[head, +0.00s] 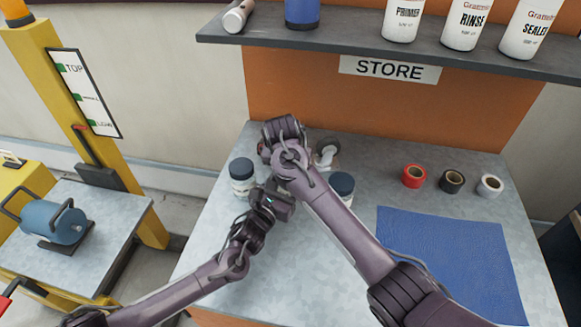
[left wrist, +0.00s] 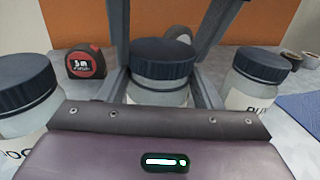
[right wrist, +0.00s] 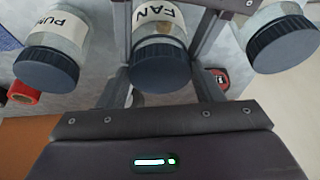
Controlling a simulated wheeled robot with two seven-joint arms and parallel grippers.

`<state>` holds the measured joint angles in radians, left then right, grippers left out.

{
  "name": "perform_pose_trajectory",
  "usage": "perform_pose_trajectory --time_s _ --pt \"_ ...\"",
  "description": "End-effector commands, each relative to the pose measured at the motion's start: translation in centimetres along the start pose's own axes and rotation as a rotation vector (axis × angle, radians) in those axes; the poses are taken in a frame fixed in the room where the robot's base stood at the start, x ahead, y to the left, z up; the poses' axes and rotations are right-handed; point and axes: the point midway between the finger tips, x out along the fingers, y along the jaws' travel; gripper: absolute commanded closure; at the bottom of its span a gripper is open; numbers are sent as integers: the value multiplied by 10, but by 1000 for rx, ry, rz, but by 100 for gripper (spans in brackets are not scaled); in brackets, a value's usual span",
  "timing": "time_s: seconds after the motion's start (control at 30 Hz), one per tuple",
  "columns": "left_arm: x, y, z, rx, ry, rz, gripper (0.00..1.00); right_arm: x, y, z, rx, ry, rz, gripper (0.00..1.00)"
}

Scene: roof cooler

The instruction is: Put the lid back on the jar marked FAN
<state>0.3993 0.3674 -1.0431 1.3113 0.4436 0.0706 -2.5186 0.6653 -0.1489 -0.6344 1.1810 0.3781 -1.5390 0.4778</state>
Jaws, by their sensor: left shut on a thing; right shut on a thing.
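The FAN jar (right wrist: 157,18) is clear, with a white label. It stands between two like jars and is hidden behind my arms in the head view. My left gripper (left wrist: 162,92) is shut on its body from the front. My right gripper (right wrist: 162,72) is shut on the dark lid (right wrist: 160,62), which also shows in the left wrist view (left wrist: 163,56). The lid is over the jar's mouth and looks level. I cannot tell whether it is seated or slightly above the rim.
The PUMP jar (head: 341,185) stands close right and another lidded jar (head: 242,172) close left. A red tape measure (left wrist: 86,62) lies behind. Tape rolls (head: 452,180) and a blue mat (head: 450,250) are at right. A shelf (head: 340,38) with bottles overhangs the back.

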Motion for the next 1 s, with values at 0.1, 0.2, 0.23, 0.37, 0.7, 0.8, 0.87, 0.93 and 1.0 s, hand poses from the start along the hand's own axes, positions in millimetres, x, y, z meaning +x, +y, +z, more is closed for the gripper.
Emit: perform_pose_trajectory --time_s 0.1,0.2,0.23,0.37,0.7,0.8,0.87,0.93,1.0 --pt "0 -6 3 -8 -12 -11 82 10 5 6 0 -14 15 61" --pt "0 -6 4 -8 -14 -12 82 10 6 5 0 -14 15 61" --pt "0 -6 4 -9 -14 -13 82 9 6 5 0 -15 15 61" --pt "0 -7 4 -9 -15 -13 82 6 6 4 -1 -21 18 61" --pt "1 -6 4 -9 -15 -12 82 5 6 4 -2 -23 18 61" --pt "1 -6 4 -9 -15 -12 82 5 6 5 -3 -24 18 61" --pt "1 -6 5 -9 -15 -11 82 5 6 5 -2 -23 18 61" --pt "1 -5 5 -8 -15 -11 82 4 6 5 -2 -22 19 61" --pt "1 -5 5 -8 -14 -10 82 2 6 4 -1 -20 19 61"
